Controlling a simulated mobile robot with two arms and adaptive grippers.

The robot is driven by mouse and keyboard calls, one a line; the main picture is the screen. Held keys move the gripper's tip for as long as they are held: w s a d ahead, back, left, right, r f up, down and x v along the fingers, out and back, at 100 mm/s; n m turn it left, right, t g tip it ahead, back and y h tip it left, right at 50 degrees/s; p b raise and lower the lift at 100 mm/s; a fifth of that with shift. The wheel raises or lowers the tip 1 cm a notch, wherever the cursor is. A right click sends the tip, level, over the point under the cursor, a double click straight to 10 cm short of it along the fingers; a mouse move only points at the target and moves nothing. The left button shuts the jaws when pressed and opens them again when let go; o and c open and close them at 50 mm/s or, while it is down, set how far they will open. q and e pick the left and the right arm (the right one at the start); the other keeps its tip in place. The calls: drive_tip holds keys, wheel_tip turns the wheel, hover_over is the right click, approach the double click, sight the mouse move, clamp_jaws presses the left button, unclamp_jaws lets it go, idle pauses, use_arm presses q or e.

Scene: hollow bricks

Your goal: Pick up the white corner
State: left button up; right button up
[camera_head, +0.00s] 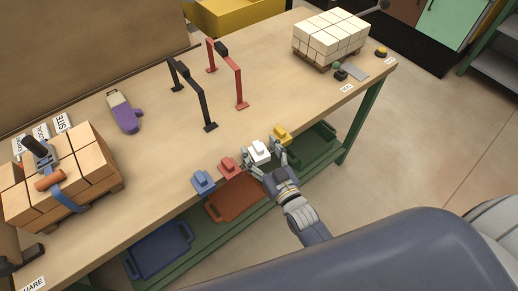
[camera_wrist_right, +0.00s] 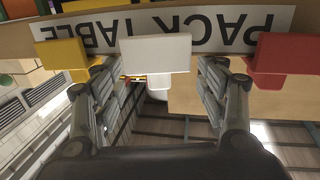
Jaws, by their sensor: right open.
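The white corner (camera_head: 258,151) sits at the front edge of the table, between a red corner (camera_head: 229,168) and a yellow corner (camera_head: 281,135). A blue corner (camera_head: 203,182) is further left. My right gripper (camera_head: 267,156) is open, with its fingers on either side of the white corner. In the right wrist view the white corner (camera_wrist_right: 156,52) is centred between the open fingers (camera_wrist_right: 156,78), with gaps showing on both sides. The yellow corner (camera_wrist_right: 62,53) and the red corner (camera_wrist_right: 270,53) flank the fingers there. My left gripper is not in view.
Blue (camera_head: 158,252), orange (camera_head: 236,199) and green (camera_head: 312,147) trays lie on the shelf below. A black frame (camera_head: 192,92) and a red frame (camera_head: 228,75) stand behind. Brick stacks stand at the left (camera_head: 85,165) and far right (camera_head: 328,38).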

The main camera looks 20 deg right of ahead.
drive_tip(key=shift+w, duration=0.15)
drive_tip(key=c, duration=1.1)
drive_tip(key=shift+c, duration=0.2)
drive_tip(key=shift+r, duration=0.1)
